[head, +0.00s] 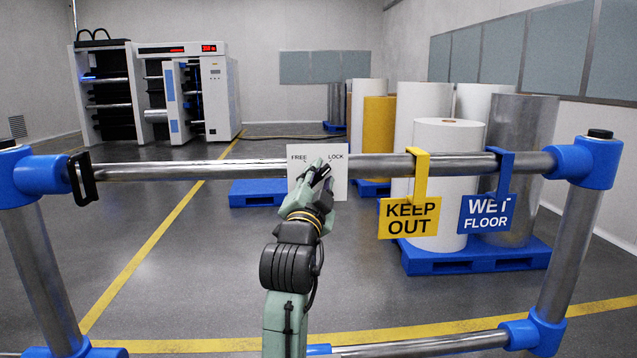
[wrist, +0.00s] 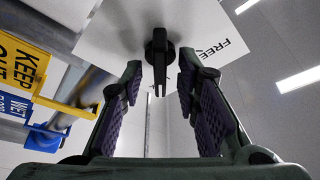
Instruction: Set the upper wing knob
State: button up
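A white plate (head: 340,187) marked FREE on the left and LOCK on the right sits on the upper metal rail. The plate also shows at the top of the wrist view (wrist: 105,35). A black wing knob (wrist: 159,47) is on the plate. My gripper (head: 320,175) is in front of the plate and hides most of the knob in the head view. In the wrist view my gripper (wrist: 160,70) is open, with one finger on each side of the knob. Gaps show between fingers and knob. I cannot tell exactly where the knob points.
A yellow KEEP OUT sign (head: 409,217) and a blue WET FLOOR sign (head: 486,213) hang on the upper rail (head: 230,170), right of the plate. A black clamp (head: 82,180) is at the rail's left end. Large rolls (head: 448,135) on blue pallets (head: 470,258) stand behind.

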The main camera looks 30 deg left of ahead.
jog(key=v, duration=1.2)
jog(key=shift+f, duration=0.1)
